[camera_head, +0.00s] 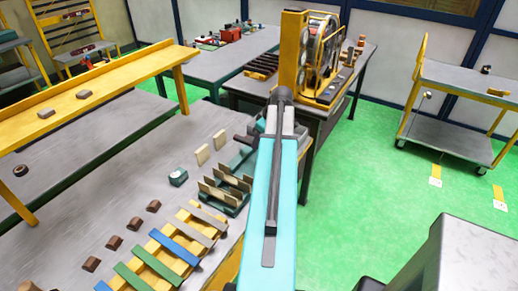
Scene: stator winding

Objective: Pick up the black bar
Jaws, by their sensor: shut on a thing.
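My cyan and grey arm runs up the middle of the view and covers most of my gripper (258,129). A short dark piece, which looks like the end of the black bar (244,139), sticks out to the left of the arm at the far right edge of the grey table (100,185). My gripper is shut on it. The fingertips and the rest of the bar are hidden behind the arm. I cannot tell whether the bar is clear of the table.
Green holders with cream plates (226,188) stand close left of my arm. A yellow rack (160,262) with blue, green and grey strips is nearer. Brown blocks (132,223) lie beside it. A yellow machine (293,55) stands on a table behind. Green floor is open at right.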

